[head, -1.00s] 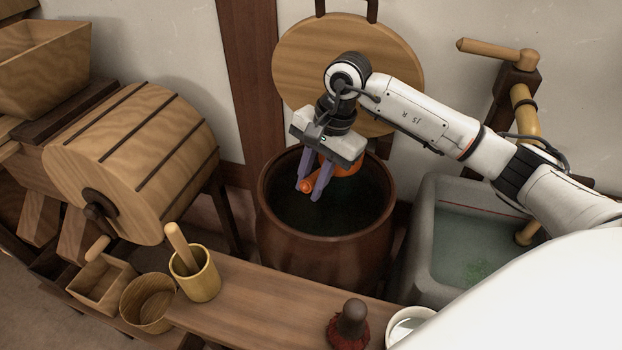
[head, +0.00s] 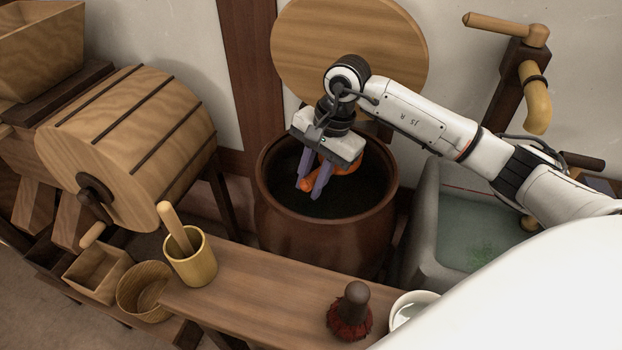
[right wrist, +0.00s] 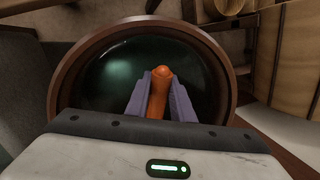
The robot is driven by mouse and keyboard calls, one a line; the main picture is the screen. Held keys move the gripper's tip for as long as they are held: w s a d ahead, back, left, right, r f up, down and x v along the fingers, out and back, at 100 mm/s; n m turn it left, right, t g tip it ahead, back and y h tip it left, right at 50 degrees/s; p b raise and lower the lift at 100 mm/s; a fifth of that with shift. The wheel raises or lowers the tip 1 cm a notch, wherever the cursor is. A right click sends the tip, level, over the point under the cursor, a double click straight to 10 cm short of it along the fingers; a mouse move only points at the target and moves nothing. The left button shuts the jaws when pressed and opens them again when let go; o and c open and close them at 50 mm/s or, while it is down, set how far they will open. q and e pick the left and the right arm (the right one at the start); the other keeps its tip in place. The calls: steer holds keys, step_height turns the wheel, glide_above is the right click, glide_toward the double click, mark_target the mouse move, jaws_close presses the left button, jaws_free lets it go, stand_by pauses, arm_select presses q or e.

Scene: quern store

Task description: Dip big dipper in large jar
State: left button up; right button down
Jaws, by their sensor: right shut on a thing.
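The large jar (head: 325,236) is a dark reddish-brown round vessel with an open mouth and a dark inside, in the middle of the head view. The big dipper (head: 345,184) is orange and shows partly behind and beside my right gripper's fingers. My right gripper (head: 313,186) is shut on the dipper, with its purple fingers over the jar's mouth. In the right wrist view, the dipper's orange handle (right wrist: 158,92) is between the two fingers, with the jar's rim (right wrist: 70,75) around the dark inside. The dipper's lower part is hidden. My left gripper is not in view.
A round wooden lid (head: 348,45) stands behind the jar. A grey stone basin (head: 425,225) with water stands to its right. A wooden shelf (head: 260,290) in front holds a wooden cup (head: 192,262), a brush (head: 350,312) and a white bowl (head: 408,305). A wooden drum (head: 130,145) is left.

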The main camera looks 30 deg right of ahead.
steer(key=shift+f+b, duration=0.55)
steer(key=shift+f, duration=0.2)
steer(key=shift+d+b+x, duration=0.2)
steer(key=shift+b+x, duration=0.65)
steer(key=shift+x, duration=0.1)
steer(key=shift+s+f, duration=0.1)
steer(key=shift+f, duration=0.1)
steer(key=shift+f+b, duration=0.25)
steer(key=shift+b, duration=0.15)
stand_by(1.1)
stand_by(1.3)
stand_by(0.5)
steer(key=shift+r, duration=0.15)
